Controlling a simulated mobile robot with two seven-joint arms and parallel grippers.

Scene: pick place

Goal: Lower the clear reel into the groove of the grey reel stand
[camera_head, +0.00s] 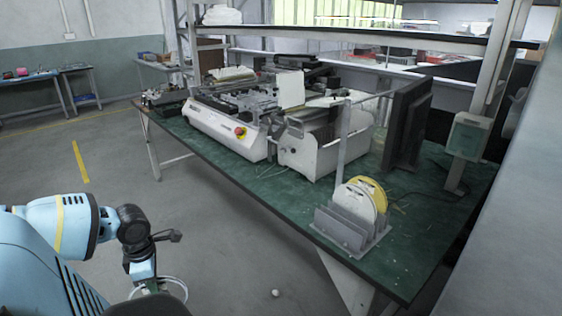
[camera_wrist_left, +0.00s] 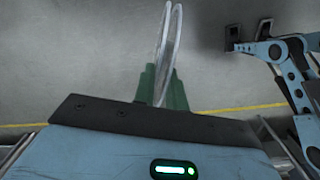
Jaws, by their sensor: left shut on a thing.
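The clear reel (camera_head: 178,283) is a thin, see-through ring held low at the left, over the floor and away from the table. My left gripper (camera_head: 152,286) is shut on its edge. In the left wrist view, the reel (camera_wrist_left: 177,35) stands edge-on between the green fingertips (camera_wrist_left: 162,88). The grey reel stand (camera_head: 341,232) is on the near right corner of the green table, with upright grey dividers. White and yellow reels stand in its back part. The front grooves look empty. A blue arm with a dark end (camera_wrist_left: 250,42), seemingly my right, shows in the wrist view; its jaws are unclear.
The green table (camera_head: 235,184) carries a white machine (camera_head: 322,145) and a dark monitor (camera_head: 408,125) behind the stand. A grey post (camera_head: 343,145) rises just behind the reels.

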